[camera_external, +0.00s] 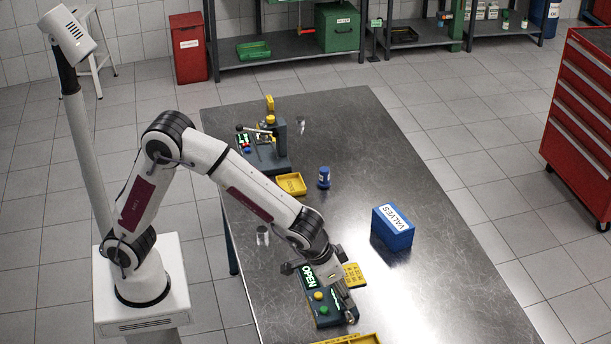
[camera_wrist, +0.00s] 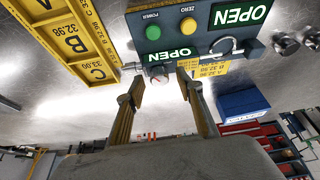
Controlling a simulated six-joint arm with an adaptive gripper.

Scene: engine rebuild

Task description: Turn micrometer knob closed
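The dark teal micrometer unit (camera_external: 327,313) sits near the table's front end in the outside view. In the wrist view, the unit (camera_wrist: 205,42) shows a green POWER button, a yellow ZERO button and green OPEN displays. A round grey knob (camera_wrist: 158,73), apparently the micrometer knob, lies just under the smaller OPEN display. My gripper (camera_wrist: 160,90) is open, with its two fingers apart and the knob beyond the gap between their tips. I see no clear contact with it. In the outside view, my gripper (camera_external: 347,296) is beside the unit and partly covers it.
A yellow tray (camera_wrist: 116,66) with lettered, numbered compartments is at the upper left in the wrist view. A blue VALVES box (camera_external: 392,232) stands on the table to the right of my arm. A small yellow tray (camera_external: 291,184) is farther back.

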